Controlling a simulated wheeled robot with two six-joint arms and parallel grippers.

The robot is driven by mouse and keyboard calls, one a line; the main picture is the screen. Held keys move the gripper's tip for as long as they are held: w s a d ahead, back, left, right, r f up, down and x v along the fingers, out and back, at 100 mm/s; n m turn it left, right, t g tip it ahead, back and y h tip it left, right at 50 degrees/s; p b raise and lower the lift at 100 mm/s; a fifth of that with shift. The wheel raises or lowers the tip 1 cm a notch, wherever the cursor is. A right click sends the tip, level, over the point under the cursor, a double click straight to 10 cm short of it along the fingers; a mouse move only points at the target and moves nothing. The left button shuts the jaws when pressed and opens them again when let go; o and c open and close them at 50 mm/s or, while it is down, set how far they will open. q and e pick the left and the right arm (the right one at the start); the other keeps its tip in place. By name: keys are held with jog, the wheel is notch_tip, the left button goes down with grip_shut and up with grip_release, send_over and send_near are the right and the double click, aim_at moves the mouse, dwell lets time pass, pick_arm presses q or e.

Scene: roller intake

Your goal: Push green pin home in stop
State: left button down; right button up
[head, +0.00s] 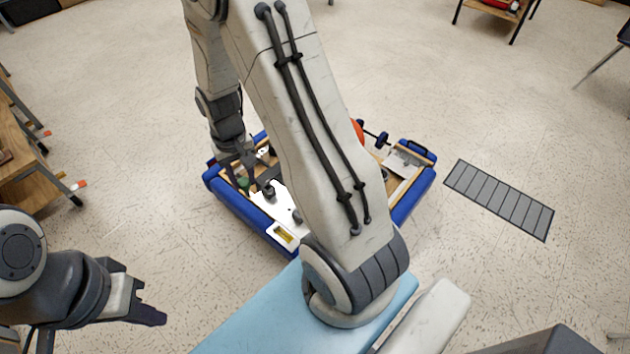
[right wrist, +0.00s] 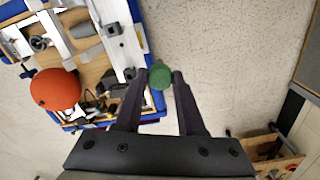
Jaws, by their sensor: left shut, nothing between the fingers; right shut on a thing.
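The green pin (right wrist: 160,75) shows as a round green head between the fingertips of my right gripper (right wrist: 160,80) in the right wrist view. That gripper is shut on it. In the head view my right gripper (head: 238,172) points down at the left side of the blue-edged unit, with a bit of green at its tips. I cannot make out the stop or how deep the pin sits; the pin's head hides what is below it. My left gripper (head: 150,316) is shut and empty, low at the left, well away from the unit.
The blue-edged unit (head: 238,205) stands on the floor, partly hidden by my right arm. An orange ball (right wrist: 55,89) sits on it. A grey slatted mat (head: 499,200) lies right of it. A wooden cart (head: 30,165) stands at far left. Open floor surrounds the unit.

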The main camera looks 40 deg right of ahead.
jog(key=s+d+f+m+b, duration=0.2)
jog(key=d+f+m+b, duration=0.2)
jog(key=d+f, duration=0.2)
jog(key=s+d+f+m+b, duration=0.2)
jog(key=d+f+m+b, duration=0.2)
jog(key=f, duration=0.5)
jog(key=d, duration=0.2)
jog(key=shift+s+d+f, duration=0.25)
jog(key=shift+d+f, duration=0.1)
jog(key=shift+p, duration=0.4)
jog(key=shift+f, duration=0.1)
jog(key=shift+f+b, duration=0.65)
jog(key=shift+f, duration=0.3)
jog(key=shift+p, duration=0.3)
dwell(0.4)
